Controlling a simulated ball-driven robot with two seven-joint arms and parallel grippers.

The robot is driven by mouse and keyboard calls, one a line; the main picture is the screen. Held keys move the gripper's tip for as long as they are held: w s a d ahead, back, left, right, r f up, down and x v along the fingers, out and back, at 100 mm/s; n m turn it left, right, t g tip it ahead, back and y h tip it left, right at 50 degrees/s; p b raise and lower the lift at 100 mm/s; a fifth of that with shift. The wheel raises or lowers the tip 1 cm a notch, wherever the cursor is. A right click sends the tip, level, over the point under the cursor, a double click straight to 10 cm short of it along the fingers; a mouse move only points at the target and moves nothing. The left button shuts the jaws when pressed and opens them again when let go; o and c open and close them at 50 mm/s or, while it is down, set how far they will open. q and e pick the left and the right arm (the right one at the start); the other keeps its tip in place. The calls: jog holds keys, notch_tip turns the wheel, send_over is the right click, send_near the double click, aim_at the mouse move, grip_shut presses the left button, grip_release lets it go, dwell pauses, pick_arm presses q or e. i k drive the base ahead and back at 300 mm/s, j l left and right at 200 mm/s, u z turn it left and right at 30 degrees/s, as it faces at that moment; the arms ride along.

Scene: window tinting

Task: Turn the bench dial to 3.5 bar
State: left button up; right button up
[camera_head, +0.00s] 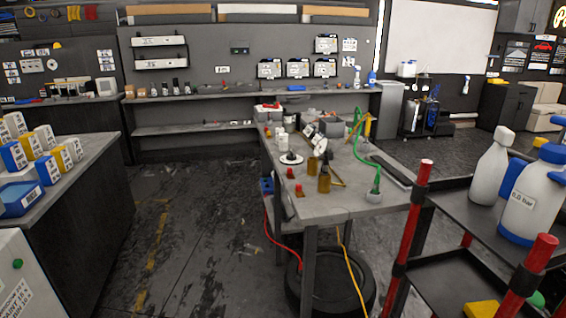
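A workbench (335,207) with a grey top stands in the middle of the head view. On its near left part is a round white disc with a dark knob on top (291,158), which looks like a dial; its marks are too small to read. Neither of my grippers is in view.
Amber bottles (324,181), small red-topped items (299,190) and a green hose (358,130) are on the bench. A tyre (330,285) lies under it. A red-posted cart (460,215) stands near right. A box-laden counter (75,190) is left; the floor (200,220) between is mostly open.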

aim_at(291, 157)
jog(key=i+z, duration=0.15)
jog(key=z, duration=0.2)
jog(key=i+j+z, duration=0.15)
jog(key=z, duration=0.15)
jog(key=i+j+z, duration=0.45)
jog(key=j, duration=0.2)
jog(key=i+j+z, duration=0.2)
jog(key=j, duration=0.15)
jog(key=i+j+z, duration=0.25)
jog(key=j, duration=0.15)
jog(key=k, duration=0.05)
